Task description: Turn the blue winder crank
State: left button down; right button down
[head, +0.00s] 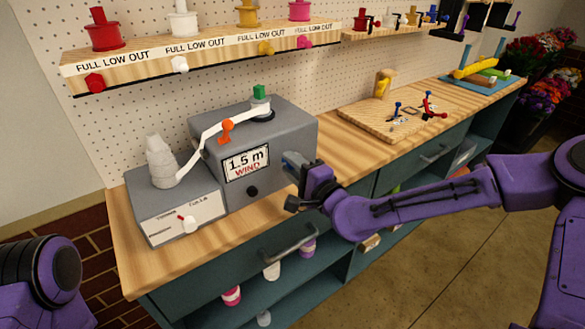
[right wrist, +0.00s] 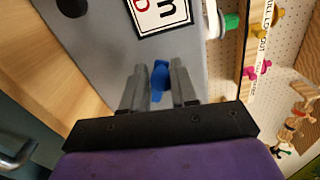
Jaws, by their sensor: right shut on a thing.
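The grey winder box (head: 288,136) stands on the wooden bench with a "1.5 m WIND" label on its front. The blue winder crank (right wrist: 160,80) shows in the right wrist view at the box's face, between my right gripper's fingers. My right gripper (head: 294,166) is at the right part of the box front and is shut on the crank; it also shows in the right wrist view (right wrist: 161,88). In the head view the gripper hides the crank. A white ribbon (head: 208,131) runs from a spool to the box top. My left gripper is out of view.
A lower grey box (head: 160,218) carrying a white spool (head: 160,165) stands left of the winder. A wooden board (head: 395,112) with small tools lies farther right. A shelf (head: 200,45) with coloured knobs hangs above. A drawer handle (head: 290,243) juts out below the bench edge.

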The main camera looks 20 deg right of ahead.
jog(key=shift+w+d+r, duration=0.15)
jog(key=shift+r, duration=0.1)
jog(key=c, duration=1.1)
grip_release()
jog(key=shift+o, duration=0.8)
jog(key=shift+f, duration=0.15)
jog(key=p+v, duration=0.7)
jog(key=v, duration=0.3)
jog(key=shift+s+p, duration=0.25)
jog(key=shift+p, duration=0.05)
jog(key=shift+d, duration=0.1)
